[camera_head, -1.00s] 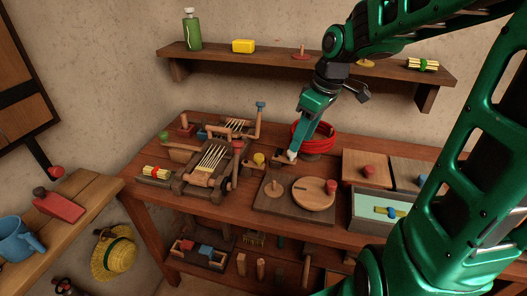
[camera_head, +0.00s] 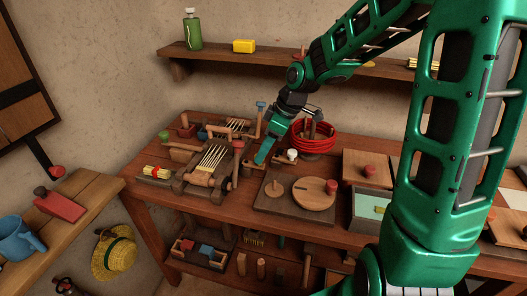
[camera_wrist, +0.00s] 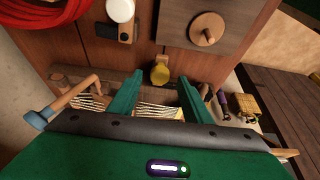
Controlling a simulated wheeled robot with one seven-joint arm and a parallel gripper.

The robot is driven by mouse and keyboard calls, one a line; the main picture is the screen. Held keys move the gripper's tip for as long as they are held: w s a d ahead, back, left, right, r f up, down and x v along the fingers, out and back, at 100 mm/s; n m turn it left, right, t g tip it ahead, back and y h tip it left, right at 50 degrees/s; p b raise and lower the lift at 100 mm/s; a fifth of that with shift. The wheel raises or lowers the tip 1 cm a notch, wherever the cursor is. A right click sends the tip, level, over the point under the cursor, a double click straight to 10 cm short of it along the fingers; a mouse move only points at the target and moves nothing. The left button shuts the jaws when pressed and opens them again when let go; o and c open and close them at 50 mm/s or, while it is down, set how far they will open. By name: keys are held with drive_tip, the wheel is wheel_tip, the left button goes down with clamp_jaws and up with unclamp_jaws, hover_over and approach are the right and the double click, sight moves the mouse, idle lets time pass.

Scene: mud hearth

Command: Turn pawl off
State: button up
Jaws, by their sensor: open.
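A wooden loom-like device (camera_head: 200,185) with pale strings (camera_head: 213,157) stands on the left of the table. I cannot tell for certain which part is the pawl. A yellow round-ended piece (camera_wrist: 160,74) lies just beyond and between my fingertips in the wrist view; in the head view my gripper hides it. My gripper (camera_head: 263,157) points down beside the device's right side, its teal fingers apart and empty. It also shows in the wrist view (camera_wrist: 157,92), with the strings below and between the fingers. A blue-tipped wooden lever (camera_wrist: 62,108) is at left there.
A white knob (camera_head: 292,155) on a small block and a red coil (camera_head: 315,140) stand right of my gripper. A board with a round wooden disc (camera_head: 314,194) lies in front. A lidded box with a red knob (camera_head: 368,172) is farther right. A shelf (camera_head: 215,56) runs along the wall.

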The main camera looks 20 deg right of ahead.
drive_tip(key=shift+w+a+f, duration=0.15)
drive_tip(key=shift+a+f, duration=0.05)
drive_tip(key=shift+f, duration=0.4)
drive_tip(key=c, duration=1.1)
drive_tip(key=shift+d, duration=0.25)
drive_tip(key=shift+a, duration=0.15)
drive_tip(key=shift+s+a+m+t+h, duration=0.4)
drive_tip(key=shift+a+m, duration=0.25)
drive_tip(key=shift+m, duration=0.85)
drive_tip(key=shift+s+a+m+t+h, duration=0.3)
drive_tip(key=shift+a+m+h, duration=0.3)
drive_tip(key=shift+m, duration=0.9)
drive_tip(key=shift+s+a+m+t+h, duration=0.35)
drive_tip(key=shift+a+m, duration=0.3)
drive_tip(key=shift+m, duration=0.85)
drive_tip(key=shift+a, duration=0.1)
